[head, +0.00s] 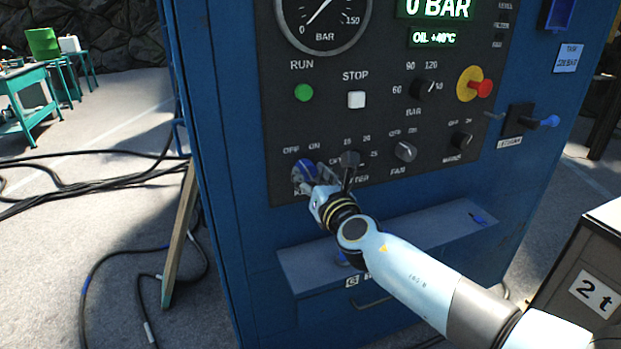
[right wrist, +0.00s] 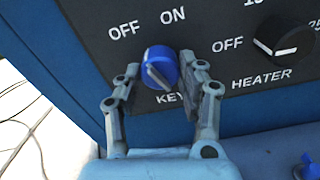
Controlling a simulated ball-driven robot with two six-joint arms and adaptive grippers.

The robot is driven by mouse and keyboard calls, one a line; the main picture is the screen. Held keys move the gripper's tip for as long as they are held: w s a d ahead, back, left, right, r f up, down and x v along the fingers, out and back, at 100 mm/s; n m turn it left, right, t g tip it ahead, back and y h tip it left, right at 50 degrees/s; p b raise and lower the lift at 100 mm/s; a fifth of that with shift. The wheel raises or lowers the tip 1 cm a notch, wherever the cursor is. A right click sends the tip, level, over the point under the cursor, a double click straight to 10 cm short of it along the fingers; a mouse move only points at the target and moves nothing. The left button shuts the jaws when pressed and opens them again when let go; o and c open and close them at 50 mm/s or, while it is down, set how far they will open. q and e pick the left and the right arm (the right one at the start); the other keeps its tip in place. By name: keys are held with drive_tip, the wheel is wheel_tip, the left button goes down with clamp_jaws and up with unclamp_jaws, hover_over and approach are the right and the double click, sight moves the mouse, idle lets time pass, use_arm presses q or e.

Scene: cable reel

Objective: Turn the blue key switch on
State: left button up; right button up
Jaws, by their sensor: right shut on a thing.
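The blue key switch (head: 306,170) sits at the lower left of the dark control panel (head: 330,125), under the words OFF and ON. In the right wrist view the blue key switch (right wrist: 160,66) is a round blue knob, and its white line slants from upper left to lower right. OFF stands to its upper left and ON above it. My right gripper (head: 312,180) reaches the switch from below. In the right wrist view its fingers (right wrist: 160,84) are on both sides of the knob, shut on it. My left gripper is not in view.
The black heater knob (head: 350,160) is close to the right of my gripper. The fan knob (head: 404,151) and a red emergency button (head: 480,88) are farther right. A blue ledge (head: 425,232) juts out below the panel, with a small blue item (head: 478,218) on it.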

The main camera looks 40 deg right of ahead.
drive_tip(key=m+b, duration=0.2)
drive_tip(key=m, duration=0.3)
drive_tip(key=shift+f+b, duration=0.1)
drive_tip(key=shift+b, duration=0.25)
drive_tip(key=m+b, duration=0.2)
drive_tip(key=m, duration=0.3)
drive_tip(key=shift+m, duration=0.4)
drive_tip(key=shift+b, duration=0.35)
drive_tip(key=o, duration=1.2)
drive_tip(key=shift+s, duration=0.15)
drive_tip(key=v, duration=1.1)
drive_tip(key=shift+s, duration=0.4)
